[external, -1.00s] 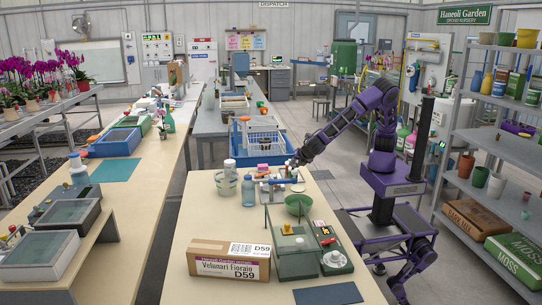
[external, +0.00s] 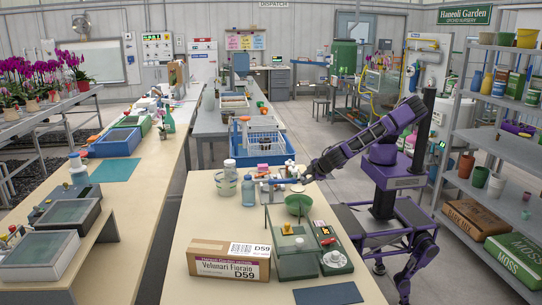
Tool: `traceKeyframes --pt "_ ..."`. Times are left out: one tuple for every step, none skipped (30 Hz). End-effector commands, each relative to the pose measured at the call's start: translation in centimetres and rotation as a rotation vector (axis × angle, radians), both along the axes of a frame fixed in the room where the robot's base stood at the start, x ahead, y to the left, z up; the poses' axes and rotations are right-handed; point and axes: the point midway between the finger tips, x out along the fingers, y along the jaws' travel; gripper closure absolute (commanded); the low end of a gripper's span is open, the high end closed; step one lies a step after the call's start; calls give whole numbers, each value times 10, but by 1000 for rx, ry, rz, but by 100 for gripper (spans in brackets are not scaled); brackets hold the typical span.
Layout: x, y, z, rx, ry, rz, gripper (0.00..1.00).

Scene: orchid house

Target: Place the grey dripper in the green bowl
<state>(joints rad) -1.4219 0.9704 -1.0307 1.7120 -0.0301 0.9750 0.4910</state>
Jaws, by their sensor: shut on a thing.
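The green bowl (external: 298,203) sits at the right side of the near wooden table, behind a green-based glass case. My gripper (external: 302,181) is just above and behind the bowl's far rim, reached in from the right. It is shut on a small pale grey thing (external: 298,188), which looks like the grey dripper. It is too small to make out its shape well, and the fingers are hard to see. I cannot tell whether it touches the bowl.
A glass case (external: 296,254) and a scale (external: 334,259) stand in front of the bowl. A cardboard box (external: 229,260) is at front left. A blue bottle (external: 248,190), a clear tub (external: 226,184) and small items crowd the left. A blue crate (external: 258,149) is behind.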

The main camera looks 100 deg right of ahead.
Motion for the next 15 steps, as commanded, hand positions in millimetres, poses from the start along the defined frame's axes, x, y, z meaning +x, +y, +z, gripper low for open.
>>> traceKeyframes --pt "5 10 6 -3 -22 24 100" --pt "7 15 9 -2 -33 35 100" --pt "10 19 12 -2 -44 47 100" --pt "11 23 13 -2 -50 56 100" --pt "12 25 15 -2 -54 62 100" --pt "14 27 16 -3 -59 68 100" --pt "14 28 16 -3 -61 70 100" --pt "15 29 15 -3 -62 72 100" --pt "15 29 13 -4 -64 74 100" --pt "15 29 12 -4 -64 74 100" --pt "15 29 10 -4 -63 74 100" --pt "15 29 6 -4 -63 74 100" --pt "15 29 3 -4 -63 74 100" --pt "15 29 -1 -4 -62 74 100" --pt "15 29 -5 -4 -62 74 100"
